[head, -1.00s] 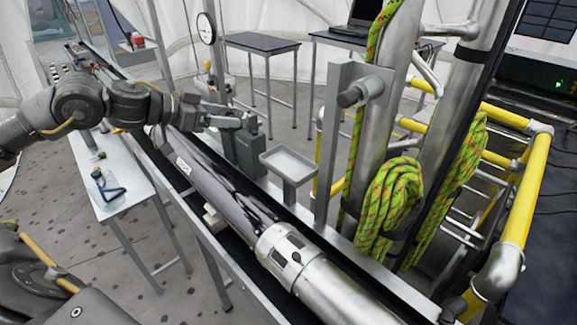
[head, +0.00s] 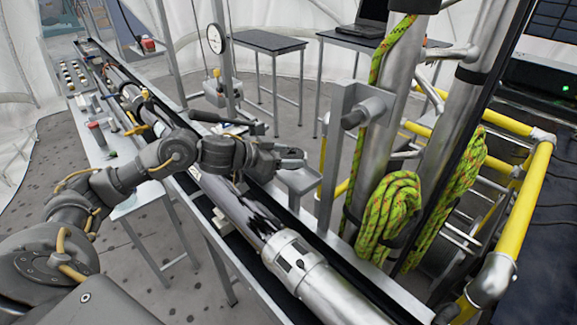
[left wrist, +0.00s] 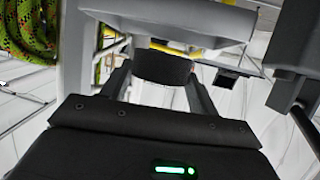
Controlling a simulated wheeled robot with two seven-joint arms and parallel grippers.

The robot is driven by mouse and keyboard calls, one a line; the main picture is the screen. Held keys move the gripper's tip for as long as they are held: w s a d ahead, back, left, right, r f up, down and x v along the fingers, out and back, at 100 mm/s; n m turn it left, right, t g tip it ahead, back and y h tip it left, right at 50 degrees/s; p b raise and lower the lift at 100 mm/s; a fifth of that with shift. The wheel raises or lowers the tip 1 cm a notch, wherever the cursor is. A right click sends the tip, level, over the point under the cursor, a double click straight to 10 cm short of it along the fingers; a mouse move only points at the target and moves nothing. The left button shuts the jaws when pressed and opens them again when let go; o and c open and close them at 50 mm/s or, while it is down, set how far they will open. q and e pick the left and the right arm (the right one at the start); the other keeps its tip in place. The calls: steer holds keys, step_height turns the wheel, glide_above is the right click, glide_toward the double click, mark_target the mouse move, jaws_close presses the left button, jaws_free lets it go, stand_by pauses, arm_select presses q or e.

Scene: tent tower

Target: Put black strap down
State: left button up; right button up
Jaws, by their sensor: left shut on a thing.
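My left gripper (head: 292,159) is at the small grey metal tray (head: 302,182), which stands on a post beside the long silver tube. In the left wrist view its two fingers (left wrist: 163,85) are closed on a black, band-like piece, the black strap (left wrist: 163,66). In the head view the strap is too small to make out clearly between the fingertips. I cannot tell whether the strap touches the tray. My right gripper is in neither view.
The long silver tube (head: 240,207) lies in a rail beneath my left arm. An upright grey post (head: 335,165) stands just right of the tray. Green rope coils (head: 388,210) hang on metal columns, with yellow railings (head: 525,205) behind.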

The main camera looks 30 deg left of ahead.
mark_target(288, 176)
arm_select(q)
steer(key=shift+o, duration=0.2)
steer(key=f, duration=0.3)
steer(key=shift+w+d+f+p, duration=0.1)
steer(key=shift+d+f+p, duration=0.1)
steer(key=shift+d+p, duration=0.15)
steer(key=shift+s+f, duration=0.2)
steer(key=shift+f, duration=0.2)
steer(key=c, duration=0.3)
steer(key=o, duration=1)
steer(key=shift+f, duration=0.1)
steer(key=o, duration=0.3)
steer(key=shift+w+a, duration=0.1)
steer(key=shift+w, duration=0.15)
steer(key=shift+s+r, duration=0.15)
steer(key=shift+r, duration=0.1)
steer(key=b+v, duration=0.3)
steer(key=v, duration=0.8)
steer(key=shift+s+r, duration=0.25)
steer(key=shift+s, duration=0.05)
steer(key=shift+a, duration=0.15)
